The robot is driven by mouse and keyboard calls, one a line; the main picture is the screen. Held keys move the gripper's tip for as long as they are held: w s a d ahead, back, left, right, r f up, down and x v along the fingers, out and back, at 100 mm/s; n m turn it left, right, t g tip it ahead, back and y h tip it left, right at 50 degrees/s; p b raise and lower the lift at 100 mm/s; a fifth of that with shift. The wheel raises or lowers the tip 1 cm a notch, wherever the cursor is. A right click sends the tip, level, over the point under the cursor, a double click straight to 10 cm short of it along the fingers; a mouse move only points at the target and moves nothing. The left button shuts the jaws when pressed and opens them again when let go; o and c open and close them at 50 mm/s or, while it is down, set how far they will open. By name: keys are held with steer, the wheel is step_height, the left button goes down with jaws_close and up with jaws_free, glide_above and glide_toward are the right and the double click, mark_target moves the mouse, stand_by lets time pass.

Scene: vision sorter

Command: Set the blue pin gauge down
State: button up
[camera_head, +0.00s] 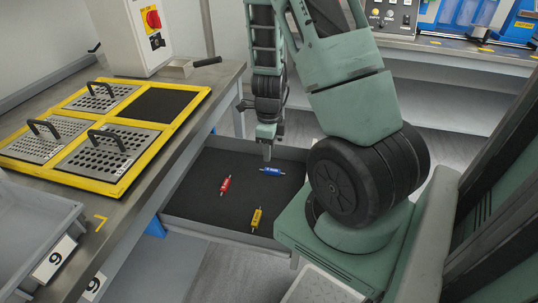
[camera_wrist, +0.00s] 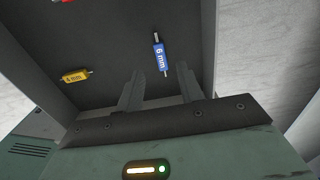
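The blue pin gauge (camera_head: 272,171) lies on the dark lining of the open drawer (camera_head: 215,231), near its back right. In the wrist view the blue pin gauge (camera_wrist: 160,57) shows a "6 mm" label and thin metal pins at both ends. My gripper (camera_head: 267,157) hangs pointing down into the drawer, close to the blue gauge. In the wrist view my gripper (camera_wrist: 160,72) is open, its fingers wide apart with nothing clamped between them. The gauge appears just beyond the fingertips; the exact gap is unclear.
A red pin gauge (camera_head: 225,185) and a yellow pin gauge (camera_head: 256,218) lie apart in the same drawer. The drawer walls stand around them. A yellow-framed rack (camera_head: 197,99) with handled perforated plates and a grey bin (camera_head: 62,206) sit on the bench at left.

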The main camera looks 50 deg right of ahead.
step_height(320, 180, up, 5)
steer(key=p, duration=0.2)
steer(key=w+a+r+n+y, duration=0.1)
steer(key=w+a+r+n, duration=0.15)
steer(key=a+n, duration=0.6)
steer(key=w+a+r+n+y, duration=0.1)
steer(key=a+r+n, duration=0.4)
steer(key=a, duration=0.6)
steer(key=s+a+r+n, duration=0.4)
steer(key=s+a+n, duration=0.4)
steer(key=n, duration=0.5)
steer(key=s+a+r+n+h, duration=0.1)
steer(key=s+a+r+n, duration=0.2)
steer(key=s+a+n, duration=0.5)
steer(key=a+n, duration=0.1)
steer(key=n, duration=0.3)
steer(key=shift+r+n, duration=0.35)
steer(key=shift+a, duration=0.1)
